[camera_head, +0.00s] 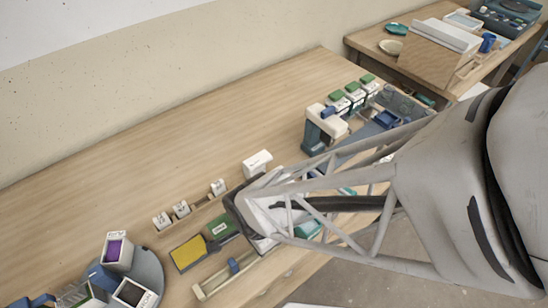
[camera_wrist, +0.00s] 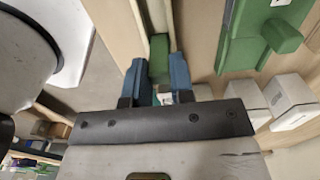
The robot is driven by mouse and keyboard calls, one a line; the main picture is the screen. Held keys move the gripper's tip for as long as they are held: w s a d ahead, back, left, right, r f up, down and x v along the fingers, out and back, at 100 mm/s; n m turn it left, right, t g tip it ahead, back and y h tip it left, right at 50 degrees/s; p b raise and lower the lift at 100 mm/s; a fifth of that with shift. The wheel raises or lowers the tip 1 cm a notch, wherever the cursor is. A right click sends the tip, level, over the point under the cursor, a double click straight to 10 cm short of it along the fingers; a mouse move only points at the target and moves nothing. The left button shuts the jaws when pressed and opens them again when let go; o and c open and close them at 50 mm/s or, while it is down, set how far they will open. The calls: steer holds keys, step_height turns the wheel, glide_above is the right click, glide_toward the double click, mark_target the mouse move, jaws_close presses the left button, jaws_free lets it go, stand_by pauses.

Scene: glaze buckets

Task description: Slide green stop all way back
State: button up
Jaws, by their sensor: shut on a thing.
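The green stop (camera_wrist: 158,58) stands between the two blue fingers of my gripper (camera_wrist: 157,80) in the wrist view. The fingers are shut on it, one on each side. It sits in a narrow channel (camera_wrist: 159,18) with pale side walls that runs away toward the top of the wrist view. The lower part of the stop is hidden by the fingers and gripper body.
A green panel with a raised handle (camera_wrist: 283,37) lies right of the channel in the wrist view, near white blocks (camera_wrist: 292,102).

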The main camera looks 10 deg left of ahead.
steer(key=shift+s+a, duration=0.95)
steer(key=o, duration=0.8)
step_height(320, 180, up, 7)
stand_by(0.5)
stand_by(0.5)
